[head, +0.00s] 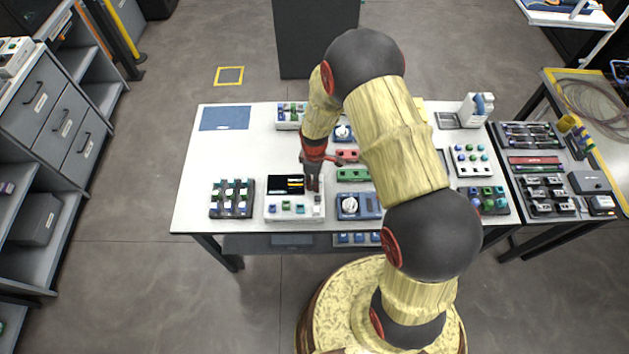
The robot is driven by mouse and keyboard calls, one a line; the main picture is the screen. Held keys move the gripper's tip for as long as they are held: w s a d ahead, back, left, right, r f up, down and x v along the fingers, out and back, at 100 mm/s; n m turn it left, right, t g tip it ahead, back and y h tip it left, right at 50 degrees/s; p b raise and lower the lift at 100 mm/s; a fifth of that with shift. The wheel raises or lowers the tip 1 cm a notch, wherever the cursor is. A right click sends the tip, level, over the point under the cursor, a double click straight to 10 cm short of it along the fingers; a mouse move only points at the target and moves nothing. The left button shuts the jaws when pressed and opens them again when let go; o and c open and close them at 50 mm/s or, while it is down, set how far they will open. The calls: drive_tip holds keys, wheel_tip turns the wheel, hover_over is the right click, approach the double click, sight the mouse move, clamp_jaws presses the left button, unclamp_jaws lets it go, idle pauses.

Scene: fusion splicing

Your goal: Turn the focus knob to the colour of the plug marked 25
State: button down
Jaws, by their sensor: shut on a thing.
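A white device (293,211) with a dark screen (286,185) stands at the front left of the white table. My gripper (313,186) points down at the right side of this device, beside the screen. Its fingers are shut on a small part there, which looks like the focus knob; the fingers hide most of it, and its colour and pointer cannot be told. A dark rack (231,211) with several green and pale plugs stands left of the device. Other coloured plugs sit in racks at the right. The number 25 cannot be read on any plug.
A blue box with a white dial (348,206) stands just right of the device. A green block (353,175) and a red block (348,155) lie behind it. A blue mat (225,118) lies at the back left. The left middle of the table is clear.

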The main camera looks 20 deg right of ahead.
drive_tip(key=m+b, duration=0.1)
drive_tip(key=m, duration=0.4)
drive_tip(key=shift+m, duration=2.5)
drive_tip(key=c, duration=1.8)
unclamp_jaws()
wheel_tip(320, 180, up, 12)
